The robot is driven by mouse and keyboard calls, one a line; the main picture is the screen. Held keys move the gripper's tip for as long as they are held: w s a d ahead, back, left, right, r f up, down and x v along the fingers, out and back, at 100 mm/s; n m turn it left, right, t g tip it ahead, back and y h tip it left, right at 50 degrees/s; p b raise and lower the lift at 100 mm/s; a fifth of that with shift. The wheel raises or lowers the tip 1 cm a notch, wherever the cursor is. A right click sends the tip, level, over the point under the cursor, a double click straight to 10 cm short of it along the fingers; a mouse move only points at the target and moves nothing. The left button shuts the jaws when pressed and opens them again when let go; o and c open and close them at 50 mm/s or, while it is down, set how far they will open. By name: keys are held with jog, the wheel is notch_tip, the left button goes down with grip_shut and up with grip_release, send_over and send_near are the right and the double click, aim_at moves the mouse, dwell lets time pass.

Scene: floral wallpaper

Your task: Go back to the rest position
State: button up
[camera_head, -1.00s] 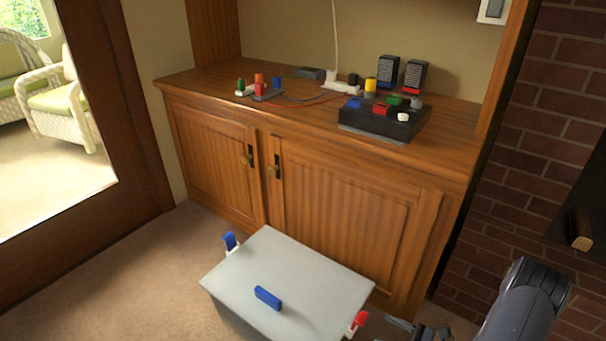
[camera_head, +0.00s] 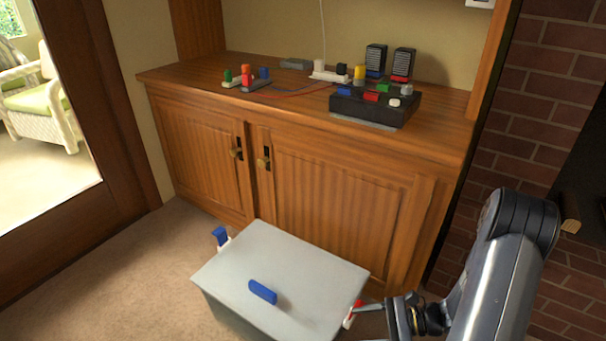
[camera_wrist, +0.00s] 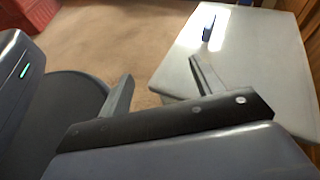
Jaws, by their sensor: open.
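My gripper (camera_wrist: 163,85) is open, with its two fingers spread apart and nothing between them in the wrist view. In the head view, my gripper (camera_head: 372,309) is low at the right, by the right end of a grey box (camera_head: 285,262). One finger appears close to the box's red latch (camera_head: 352,313); I cannot tell whether they touch. The box stands on the carpet with its lid down. A blue handle (camera_head: 263,292) is on the lid and a blue latch (camera_head: 221,238) is at the left end. The wrist view also shows the lid (camera_wrist: 240,60).
A wooden cabinet (camera_head: 330,185) stands behind the box. Its top holds a black device (camera_head: 372,108), two small speakers, plugs and cables. A brick wall (camera_head: 540,110) is at the right. Carpet (camera_head: 130,275) is clear at the left. A red object (camera_wrist: 12,45) shows in the wrist view.

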jog(key=shift+s+a+r+n+g+h+b, duration=0.15)
jog(key=shift+s+a+r+n+g+h, duration=0.15)
jog(key=shift+s+a+n+g, duration=0.15)
jog(key=shift+s+a+r+n+g+h+b, duration=0.2)
jog(key=shift+s+a+r+n+g, duration=0.1)
jog(key=shift+s+a+n, duration=0.15)
jog(key=shift+s, duration=0.1)
